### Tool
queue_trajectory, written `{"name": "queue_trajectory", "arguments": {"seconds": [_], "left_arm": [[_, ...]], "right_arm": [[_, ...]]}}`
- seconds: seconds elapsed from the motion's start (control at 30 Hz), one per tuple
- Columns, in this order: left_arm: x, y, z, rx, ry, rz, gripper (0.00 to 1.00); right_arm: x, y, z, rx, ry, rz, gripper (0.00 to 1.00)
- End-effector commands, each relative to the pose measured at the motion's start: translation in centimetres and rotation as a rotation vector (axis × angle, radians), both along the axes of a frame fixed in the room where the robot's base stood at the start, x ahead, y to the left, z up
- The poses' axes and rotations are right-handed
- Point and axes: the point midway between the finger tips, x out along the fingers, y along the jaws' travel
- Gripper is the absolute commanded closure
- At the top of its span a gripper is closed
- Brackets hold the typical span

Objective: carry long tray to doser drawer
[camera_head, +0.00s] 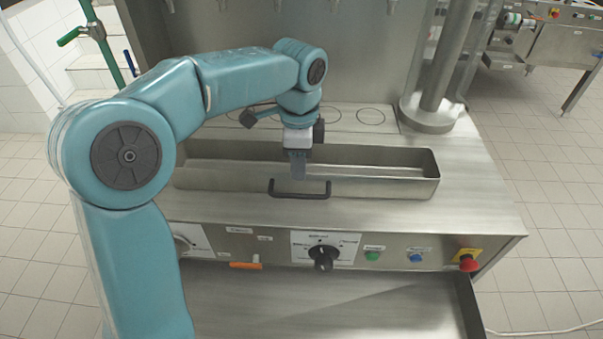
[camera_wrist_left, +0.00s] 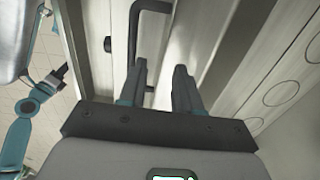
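The long steel tray (camera_head: 395,184) lies on the machine top in the head view. A black bar handle (camera_head: 300,193) is fixed to its front wall; the handle also shows in the left wrist view (camera_wrist_left: 135,25). My left gripper (camera_head: 297,172) points down at the tray's front wall, close to the handle. In the left wrist view its two fingers (camera_wrist_left: 161,75) stand apart, with the handle beside and partly behind the left finger. A wide open steel drawer (camera_head: 330,305) lies below the control panel. A teal arm part with a dark end (camera_wrist_left: 50,82), perhaps my right gripper, is small at the left.
The front panel carries a black knob (camera_head: 323,256), an orange handle (camera_head: 246,265), a green button (camera_head: 372,255), a blue button (camera_head: 415,257) and a red emergency stop (camera_head: 467,261). A thick steel column (camera_head: 440,75) stands at the back right. The machine top right of the tray is clear.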

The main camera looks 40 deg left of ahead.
Motion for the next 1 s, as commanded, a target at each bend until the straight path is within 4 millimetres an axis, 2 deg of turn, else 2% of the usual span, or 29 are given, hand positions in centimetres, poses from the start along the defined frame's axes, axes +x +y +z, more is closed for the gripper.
{"name": "queue_trajectory", "arguments": {"seconds": [0.27, 0.57, 0.6, 0.67, 1.0], "left_arm": [[0.4, 0.1, -4.2, 0.001, 0.004, -0.001, 0.67], [0.4, 0.0, -4.8, -0.001, 0.001, -0.001, 0.67], [0.4, 0.0, -4.8, -0.001, 0.001, -0.001, 0.80], [0.4, 0.0, -4.8, -0.001, 0.001, -0.001, 1.00], [0.4, 0.1, -4.7, 0.000, 0.001, -0.001, 1.00]], "right_arm": [[0.0, 0.0, 0.2, 0.000, 0.000, 0.000, 1.00], [0.0, 0.0, 0.2, 0.000, 0.000, 0.000, 1.00], [0.0, 0.0, 0.2, 0.000, 0.000, 0.000, 1.00], [0.0, 0.0, 0.2, 0.000, 0.000, 0.000, 1.00], [0.0, 0.0, 0.2, 0.000, 0.000, 0.000, 1.00]]}}
